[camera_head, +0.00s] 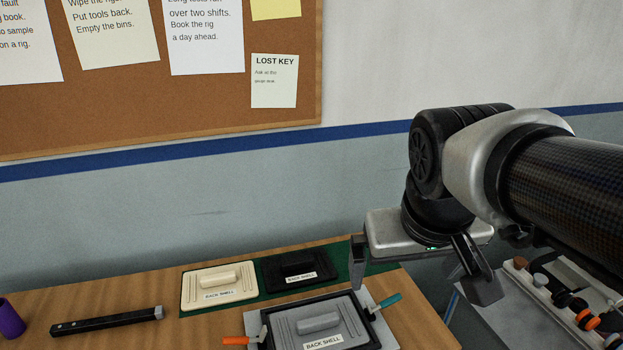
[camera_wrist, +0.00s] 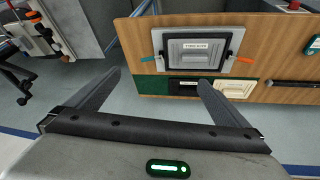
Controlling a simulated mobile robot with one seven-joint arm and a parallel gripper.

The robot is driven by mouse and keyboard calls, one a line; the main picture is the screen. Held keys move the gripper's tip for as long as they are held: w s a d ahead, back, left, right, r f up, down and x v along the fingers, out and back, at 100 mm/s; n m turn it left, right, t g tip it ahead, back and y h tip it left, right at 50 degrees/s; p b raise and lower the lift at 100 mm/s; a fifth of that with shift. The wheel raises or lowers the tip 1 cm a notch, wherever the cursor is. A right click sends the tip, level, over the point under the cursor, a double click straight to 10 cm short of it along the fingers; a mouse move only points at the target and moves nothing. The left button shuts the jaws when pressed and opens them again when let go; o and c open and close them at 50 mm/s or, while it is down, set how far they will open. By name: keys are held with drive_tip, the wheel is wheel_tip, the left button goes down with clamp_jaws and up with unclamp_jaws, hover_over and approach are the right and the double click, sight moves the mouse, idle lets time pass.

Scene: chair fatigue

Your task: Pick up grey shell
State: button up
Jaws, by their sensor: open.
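The grey shell (camera_head: 347,328), labelled BACK SHELL, has a raised bar handle on top. It lies in a black-rimmed grey fixture (camera_head: 254,325) at the table's front, with its lower edge cut off in the head view. It also shows in the wrist view (camera_wrist: 196,56), upper middle. The fixture has an orange lever (camera_head: 236,340) on the left and a teal lever (camera_head: 388,301) on the right. My gripper (camera_head: 420,272) is open and empty, above and to the right of the fixture. Its two fingers (camera_wrist: 160,82) frame bare floor and the table's edge in the wrist view.
A cream shell (camera_head: 219,286) and a black shell (camera_head: 288,270) lie on a green mat (camera_head: 357,258) behind the fixture. A black bar (camera_head: 107,321) and purple cup (camera_head: 11,319) are at left. A cart (camera_head: 500,322) with small parts stands right. The wall is behind.

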drive_tip(key=w+a+f+n+g, duration=0.2)
drive_tip(key=w+a+f, duration=0.15)
drive_tip(key=w, duration=0.55)
drive_tip(key=g, duration=0.3)
hover_over(318, 320)
drive_tip(key=shift+y, duration=0.4)
drive_tip(key=f, duration=1.8)
drive_tip(key=shift+d, duration=0.3)
drive_tip(key=shift+a+f, duration=0.15)
drive_tip(key=shift+f, duration=1.4)
drive_tip(key=shift+a+f, duration=0.15)
drive_tip(key=shift+f, duration=1.4)
